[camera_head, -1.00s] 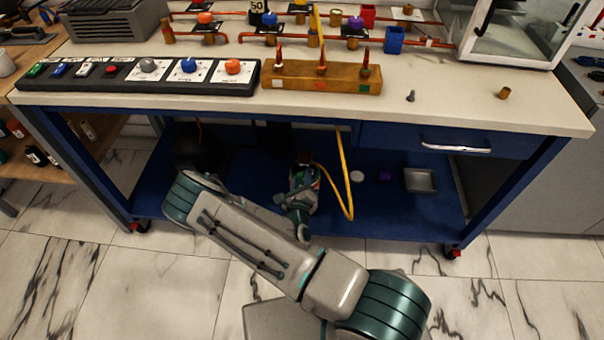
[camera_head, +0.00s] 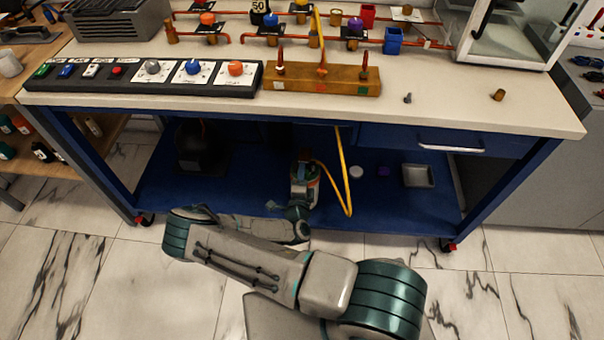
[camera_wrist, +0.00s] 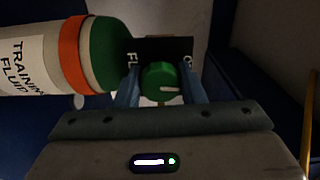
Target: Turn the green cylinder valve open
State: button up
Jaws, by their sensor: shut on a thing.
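The green valve knob (camera_wrist: 158,80) is between the two fingers of my gripper (camera_wrist: 160,88) in the wrist view. A pale pointer line on the knob runs roughly sideways. My gripper is shut on the knob. A black label plate (camera_wrist: 165,48) lies behind it, its lettering partly hidden by the fingers. The cylinder (camera_wrist: 75,55), with a green shoulder, an orange band and a "TRAINING FLUID" label, lies across the left of the wrist view. In the head view my gripper (camera_head: 303,178) is under the bench, and the valve cannot be made out there.
The blue lower shelf (camera_head: 390,210) holds a metal tray (camera_head: 418,175) and a yellow hose (camera_head: 345,190) to the right of my gripper. The bench top (camera_head: 450,105) hangs above. A dark object (camera_head: 200,148) stands on the shelf at the left.

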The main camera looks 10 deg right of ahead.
jog(key=shift+f+n, duration=0.1)
jog(key=shift+n, duration=0.5)
jog(key=o, duration=1)
jog(key=v, duration=1.4)
jog(key=shift+p, duration=0.4)
